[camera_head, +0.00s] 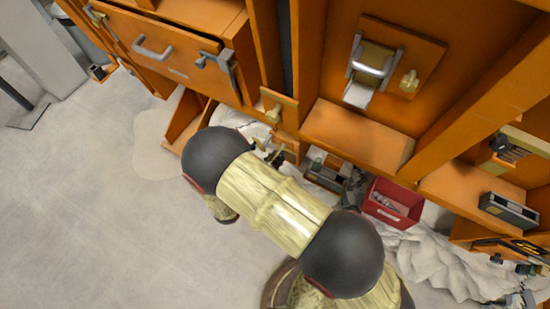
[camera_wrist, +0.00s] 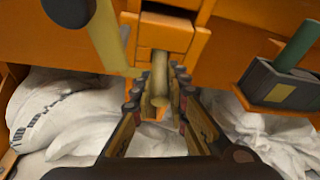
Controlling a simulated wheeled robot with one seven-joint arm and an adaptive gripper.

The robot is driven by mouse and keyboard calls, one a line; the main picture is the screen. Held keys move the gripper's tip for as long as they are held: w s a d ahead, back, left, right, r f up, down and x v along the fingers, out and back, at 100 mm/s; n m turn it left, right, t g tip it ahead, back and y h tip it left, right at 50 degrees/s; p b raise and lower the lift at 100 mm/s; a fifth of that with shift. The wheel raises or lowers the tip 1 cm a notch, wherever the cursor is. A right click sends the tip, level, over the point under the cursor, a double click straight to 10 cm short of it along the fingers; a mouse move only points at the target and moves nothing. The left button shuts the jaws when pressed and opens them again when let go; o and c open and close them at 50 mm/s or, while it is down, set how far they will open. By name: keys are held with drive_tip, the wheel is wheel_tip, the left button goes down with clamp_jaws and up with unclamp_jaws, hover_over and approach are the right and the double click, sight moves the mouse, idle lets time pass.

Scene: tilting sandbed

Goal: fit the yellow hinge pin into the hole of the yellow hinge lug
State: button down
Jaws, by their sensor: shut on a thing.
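My gripper (camera_wrist: 160,82) is shut on a tan-yellow rod, which I take for the yellow hinge pin (camera_wrist: 159,88). The pin stands lengthwise between the two fingers in the wrist view, with its rounded near end showing. In the head view my arm hides most of the gripper and the pin. Whether the pin touches anything ahead is also unclear.
A dark-ended yellow bar (camera_wrist: 107,38) crosses close at upper left in the wrist view. White sacks (camera_wrist: 85,112) lie below. A grey box with a green cylinder (camera_wrist: 278,82) is at right. A red bin (camera_head: 392,204) stands under the cabinet. Floor at left is clear.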

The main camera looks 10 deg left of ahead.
drive_tip(key=shift+w+d+r, duration=0.15)
drive_tip(key=shift+w+d, duration=0.1)
drive_tip(key=shift+w, duration=0.4)
drive_tip(key=shift+w+d+r, duration=0.15)
drive_tip(key=shift+w+d, duration=0.05)
drive_tip(key=shift+w, duration=0.4)
idle(0.5)
drive_tip(key=shift+s, duration=0.1)
drive_tip(key=s+a+f, duration=0.1)
drive_tip(key=s+a, duration=0.2)
drive_tip(key=s, duration=0.5)
drive_tip(key=shift+a+f, duration=0.15)
drive_tip(key=shift+f, duration=0.2)
idle(1.0)
idle(0.3)
drive_tip(key=shift+w+d+r+p, duration=0.1)
drive_tip(key=shift+w+d+p, duration=0.1)
drive_tip(key=shift+w, duration=0.3)
drive_tip(key=shift+w+d+r+p, duration=0.1)
drive_tip(key=shift+w+d+p, duration=0.1)
drive_tip(key=shift+w, duration=0.25)
drive_tip(key=shift+w+d+r+p, duration=0.2)
drive_tip(key=shift+w+d, duration=0.1)
drive_tip(key=shift+w, duration=0.35)
drive_tip(key=shift+w+d+r+p, duration=0.1)
drive_tip(key=shift+w+d+p, duration=0.15)
drive_tip(key=shift+w, duration=0.35)
idle(1.5)
